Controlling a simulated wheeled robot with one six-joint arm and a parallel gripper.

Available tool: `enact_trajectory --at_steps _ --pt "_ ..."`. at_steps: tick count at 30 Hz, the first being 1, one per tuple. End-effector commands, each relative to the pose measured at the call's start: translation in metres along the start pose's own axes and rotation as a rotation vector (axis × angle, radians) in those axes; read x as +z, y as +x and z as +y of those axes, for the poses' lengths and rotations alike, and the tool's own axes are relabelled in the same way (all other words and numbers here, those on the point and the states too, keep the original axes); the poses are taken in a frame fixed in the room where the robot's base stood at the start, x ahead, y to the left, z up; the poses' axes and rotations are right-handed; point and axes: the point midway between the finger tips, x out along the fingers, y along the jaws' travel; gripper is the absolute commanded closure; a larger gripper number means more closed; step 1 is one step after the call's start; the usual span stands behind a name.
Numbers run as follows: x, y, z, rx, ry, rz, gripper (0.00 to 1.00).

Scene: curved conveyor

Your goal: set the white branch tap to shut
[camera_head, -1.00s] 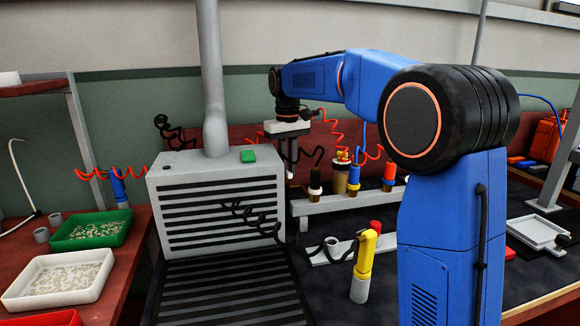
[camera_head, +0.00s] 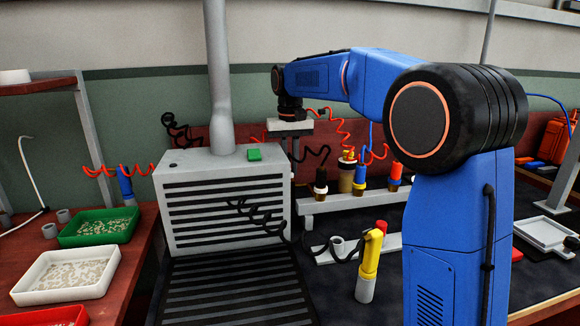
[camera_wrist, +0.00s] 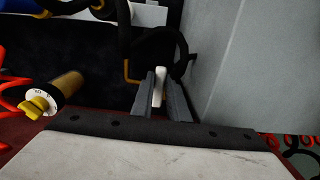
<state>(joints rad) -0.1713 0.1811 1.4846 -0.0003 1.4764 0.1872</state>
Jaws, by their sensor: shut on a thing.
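My gripper (camera_head: 294,152) hangs behind the right end of the grey slatted box, pointing down. In the wrist view its two dark fingers (camera_wrist: 161,74) are close together, shut on a narrow white piece, which looks like the handle of the white branch tap (camera_wrist: 159,88). A dark bent hose or pipe passes close to it. The tap's body and its dial are hidden, so I cannot tell its setting. In the head view the tap is hidden behind the box and fingers.
The grey slatted box (camera_head: 222,203) and its pipe stand left of my gripper. A brass cylinder with a yellow knob (camera_wrist: 35,107) stands nearby, left in the wrist view. Coiled red and black hoses hang around. A yellow hand tool (camera_head: 370,255) stands in front.

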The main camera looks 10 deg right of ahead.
Motion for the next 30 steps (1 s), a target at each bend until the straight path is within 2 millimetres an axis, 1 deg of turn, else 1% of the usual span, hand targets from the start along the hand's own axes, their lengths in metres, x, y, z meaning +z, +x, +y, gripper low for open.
enact_trajectory --at_steps 2,3,4,5,17,23,30 --pt "-0.001 -0.001 0.0 -0.001 0.0 0.004 1.0" --pt "-0.001 -0.001 0.0 -0.001 0.0 0.004 0.79" --pt "-0.001 -0.001 0.0 -0.001 0.0 0.004 0.72" --pt "-0.001 -0.001 0.0 -0.001 0.0 0.004 0.67" --pt "0.0 0.0 0.001 -0.001 -0.032 0.0 0.67" --pt "-0.001 0.0 0.006 -0.001 -0.156 0.0 0.67" --pt "-0.003 0.0 0.014 0.0 -0.35 0.0 0.67"
